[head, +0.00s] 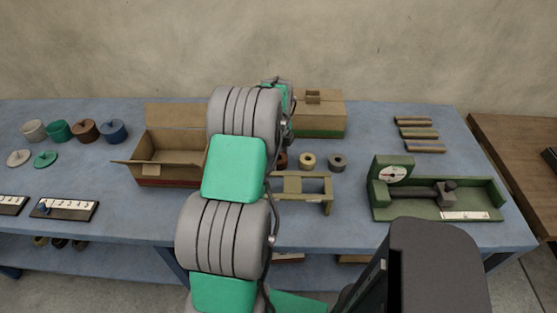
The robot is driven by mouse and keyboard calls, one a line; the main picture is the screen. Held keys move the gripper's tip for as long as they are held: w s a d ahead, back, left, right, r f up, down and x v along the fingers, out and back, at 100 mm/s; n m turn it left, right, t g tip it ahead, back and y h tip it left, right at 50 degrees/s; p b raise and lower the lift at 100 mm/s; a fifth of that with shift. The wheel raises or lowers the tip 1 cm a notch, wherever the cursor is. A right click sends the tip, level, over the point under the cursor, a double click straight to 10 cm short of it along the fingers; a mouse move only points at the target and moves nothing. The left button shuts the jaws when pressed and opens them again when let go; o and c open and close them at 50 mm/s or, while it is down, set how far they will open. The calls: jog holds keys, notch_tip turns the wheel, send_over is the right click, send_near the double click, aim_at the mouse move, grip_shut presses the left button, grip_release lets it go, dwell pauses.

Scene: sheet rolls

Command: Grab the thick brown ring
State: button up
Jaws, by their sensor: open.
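A small reddish-brown ring (282,161) lies on the blue table, just right of my arm, which hides much of it. Its thickness is hard to judge. A tan ring (307,160) and a grey-olive ring (337,162) lie to its right in a row, each with a dark hole. My arm rises through the middle of the head view and bends over the table. Its far end shows near the back of the table, above the brown ring in the picture. My gripper's fingers are hidden behind the arm.
An open cardboard box (168,165) stands left of my arm. A brown and green box (320,117) stands behind the rings, and a low olive stand (303,188) in front. A green gauge device (437,194) is at right.

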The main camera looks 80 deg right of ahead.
jog(key=shift+c, duration=0.4)
jog(key=c, duration=1.3)
jog(key=shift+c, duration=0.7)
jog(key=shift+r, duration=0.15)
